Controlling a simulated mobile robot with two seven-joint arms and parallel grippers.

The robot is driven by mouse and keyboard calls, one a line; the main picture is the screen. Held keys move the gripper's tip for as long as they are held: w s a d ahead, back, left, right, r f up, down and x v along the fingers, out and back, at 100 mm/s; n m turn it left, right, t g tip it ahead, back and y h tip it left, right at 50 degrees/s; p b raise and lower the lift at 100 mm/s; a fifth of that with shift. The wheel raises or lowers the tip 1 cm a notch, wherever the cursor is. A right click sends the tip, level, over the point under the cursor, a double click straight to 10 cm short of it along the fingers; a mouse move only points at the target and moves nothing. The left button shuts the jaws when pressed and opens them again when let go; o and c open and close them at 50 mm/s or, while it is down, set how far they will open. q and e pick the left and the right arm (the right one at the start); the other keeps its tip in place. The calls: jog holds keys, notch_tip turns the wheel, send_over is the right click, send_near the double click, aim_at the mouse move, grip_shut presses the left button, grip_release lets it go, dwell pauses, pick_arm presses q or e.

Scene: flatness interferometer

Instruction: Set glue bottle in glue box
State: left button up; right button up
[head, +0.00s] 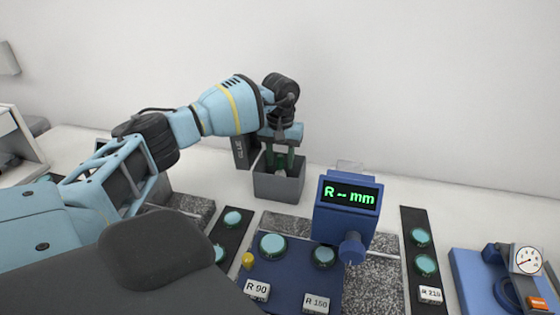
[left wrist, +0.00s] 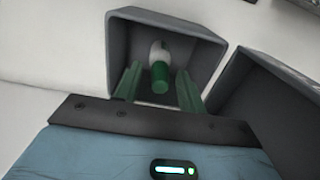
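My right gripper is not in view.
A blue instrument with an R--mm display (head: 349,194) stands right of the box. Dark racks with teal round pieces (head: 425,264) and a blue fixture with a dial gauge (head: 526,261) lie further right. Another grey box (left wrist: 275,105) is beside the glue box.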

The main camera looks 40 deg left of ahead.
pick_arm(q)
notch_tip(320, 180, up, 11)
jog(key=shift+b, duration=0.45)
